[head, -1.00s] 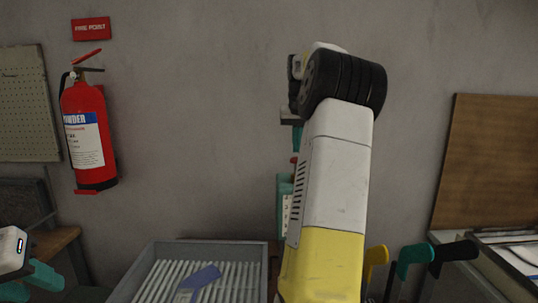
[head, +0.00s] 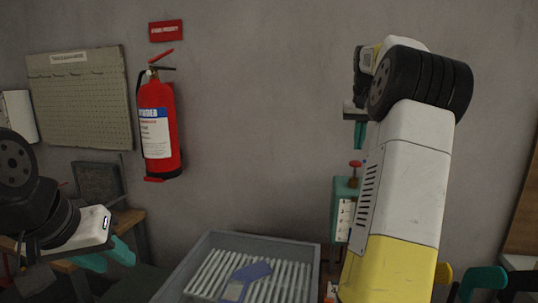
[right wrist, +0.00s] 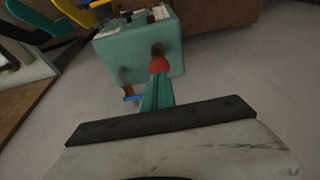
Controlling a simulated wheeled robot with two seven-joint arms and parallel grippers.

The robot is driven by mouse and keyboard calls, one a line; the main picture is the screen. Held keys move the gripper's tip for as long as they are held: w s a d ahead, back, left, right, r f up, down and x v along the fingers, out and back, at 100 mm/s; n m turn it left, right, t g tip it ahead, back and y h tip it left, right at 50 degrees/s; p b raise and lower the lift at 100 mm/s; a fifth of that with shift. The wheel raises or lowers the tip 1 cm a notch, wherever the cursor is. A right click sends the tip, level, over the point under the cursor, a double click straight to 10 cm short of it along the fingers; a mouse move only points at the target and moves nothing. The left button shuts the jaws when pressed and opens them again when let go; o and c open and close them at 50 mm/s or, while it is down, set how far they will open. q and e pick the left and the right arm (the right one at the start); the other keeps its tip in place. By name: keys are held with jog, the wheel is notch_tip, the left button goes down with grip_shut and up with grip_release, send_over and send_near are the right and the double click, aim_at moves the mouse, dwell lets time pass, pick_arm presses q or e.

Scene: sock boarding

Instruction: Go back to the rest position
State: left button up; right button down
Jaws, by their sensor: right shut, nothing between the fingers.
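My right gripper (right wrist: 158,92) has teal fingers shut together with nothing between them. In the head view, my right gripper (head: 360,134) hangs fingers down, partly hidden behind my raised right arm. It is above a teal box (head: 345,190) with a red knob (head: 355,168). In the right wrist view, the teal box (right wrist: 140,48) and red knob (right wrist: 159,65) lie beyond the fingertips; I cannot tell the gap. My left gripper (head: 107,257) is at the lower left, its two teal fingers apart and empty.
A grey tray (head: 190,262) with white slats and a blue flat piece (head: 244,280) stands at the bottom middle. A red fire extinguisher (head: 160,130) and a pegboard (head: 80,98) are on the wall. Teal and yellow handles (head: 482,280) stand at the lower right.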

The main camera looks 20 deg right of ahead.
jog(key=s+a+n+t+y, duration=0.15)
jog(key=s+a, duration=0.25)
jog(key=a, duration=0.7)
jog(key=s+a+n+h, duration=0.15)
jog(key=s+a, duration=0.25)
jog(key=a, duration=0.7)
jog(key=s+a+f+n+t+y, duration=0.1)
jog(key=s+a+f+y, duration=0.1)
jog(key=s+a+f, duration=0.3)
jog(key=s+a+f+n+y, duration=0.1)
jog(key=s+a+f, duration=0.4)
jog(key=s, duration=0.6)
jog(key=a+n, duration=0.1)
jog(key=a, duration=0.1)
jog(key=shift+s+a+f+t+y, duration=0.15)
jog(key=shift+s+a+t+y, duration=0.2)
jog(key=shift+y, duration=0.05)
